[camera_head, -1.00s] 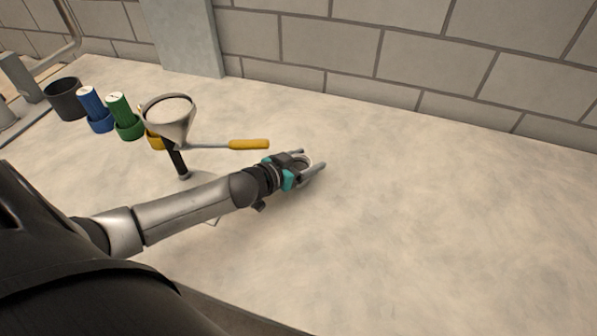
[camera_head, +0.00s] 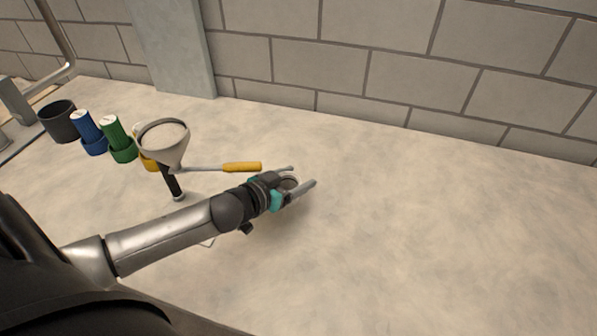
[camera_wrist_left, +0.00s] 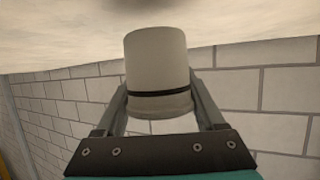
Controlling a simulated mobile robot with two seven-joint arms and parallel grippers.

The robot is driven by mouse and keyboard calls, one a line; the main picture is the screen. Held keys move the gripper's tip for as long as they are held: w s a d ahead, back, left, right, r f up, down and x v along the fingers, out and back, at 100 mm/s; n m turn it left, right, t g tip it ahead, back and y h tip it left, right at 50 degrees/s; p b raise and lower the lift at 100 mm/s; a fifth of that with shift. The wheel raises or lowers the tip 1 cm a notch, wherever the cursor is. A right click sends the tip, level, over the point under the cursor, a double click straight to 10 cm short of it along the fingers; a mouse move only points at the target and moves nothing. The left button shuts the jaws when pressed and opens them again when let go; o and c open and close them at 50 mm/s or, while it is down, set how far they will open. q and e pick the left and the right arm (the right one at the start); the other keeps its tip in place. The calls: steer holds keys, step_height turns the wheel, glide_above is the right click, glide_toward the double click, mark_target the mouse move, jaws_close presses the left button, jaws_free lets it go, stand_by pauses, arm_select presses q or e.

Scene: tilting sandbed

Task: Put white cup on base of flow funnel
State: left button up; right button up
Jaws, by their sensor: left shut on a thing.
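The white cup (camera_wrist_left: 158,70) has a dark band and is held between the two fingers of my left gripper (camera_wrist_left: 160,105) in the left wrist view. In the head view my left gripper (camera_head: 302,177) is shut on it, and only a small part of the cup (camera_head: 289,181) shows between the fingers. The flow funnel (camera_head: 163,142) is a grey-white cone on a dark post, left of my gripper. Its small foot (camera_head: 178,197) stands on the pale surface. My right gripper is not in view.
A yellow-handled tool (camera_head: 242,167) extends between the funnel and my gripper. Green (camera_head: 117,138) and blue (camera_head: 88,131) cylinders and a dark pot (camera_head: 58,122) stand left of the funnel. A block wall (camera_head: 400,75) runs behind. The surface (camera_head: 450,230) at right is clear.

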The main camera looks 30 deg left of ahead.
arm_select(q)
steer(key=s+d, duration=0.1)
steer(key=s, duration=0.4)
steer(key=s+d, duration=0.1)
steer(key=s, duration=0.3)
steer(key=s+d, duration=0.1)
steer(key=s, duration=0.4)
steer(key=shift+s+d+p, duration=0.25)
steer(key=shift+s+p, duration=0.05)
steer(key=shift+p, duration=0.05)
steer(key=shift+s, duration=0.15)
